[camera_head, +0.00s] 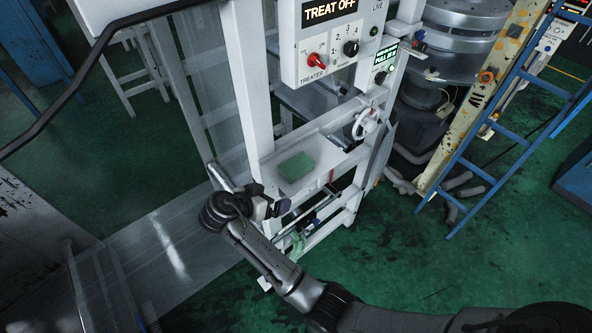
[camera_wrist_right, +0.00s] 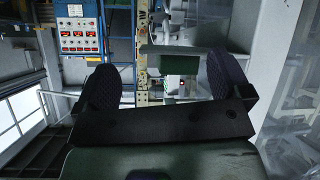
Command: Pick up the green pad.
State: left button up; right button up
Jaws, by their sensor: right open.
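The green pad (camera_head: 296,166) lies flat on a white shelf (camera_head: 325,153) of the machine frame in the head view. My right gripper (camera_head: 272,207) is below and slightly left of the pad in that view, apart from it and empty. In the right wrist view the two dark fingers of my right gripper (camera_wrist_right: 164,80) stand wide apart. My left gripper is not in view.
White uprights (camera_head: 247,80) of the frame stand close to my right gripper. A control box (camera_head: 328,45) with a red knob hangs above the shelf. A clear film web (camera_head: 170,245) runs at lower left. A blue ladder (camera_head: 515,115) leans at right. Green floor is open at lower right.

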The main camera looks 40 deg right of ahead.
jog(key=w+a+r+m+h, duration=0.2)
jog(key=w+r+m, duration=0.1)
jog(key=r, duration=0.3)
jog(key=g+p, duration=0.1)
jog(key=p, duration=0.1)
send_near(294, 165)
jog(key=d, duration=0.1)
jog(key=d+f, duration=0.1)
jog(key=d, duration=0.1)
jog(key=shift+s+d+f+m, duration=0.1)
jog(key=shift+d+f+m, duration=0.15)
jog(key=shift+d+m, duration=0.05)
jog(key=shift+d+p, duration=0.45)
jog(key=shift+p, duration=0.2)
jog(key=p+x, duration=0.2)
jog(key=x, duration=0.2)
jog(key=shift+a, duration=0.1)
jog(key=shift+d+f, duration=0.25)
jog(key=shift+c, duration=0.4)
jog(key=c, duration=0.9)
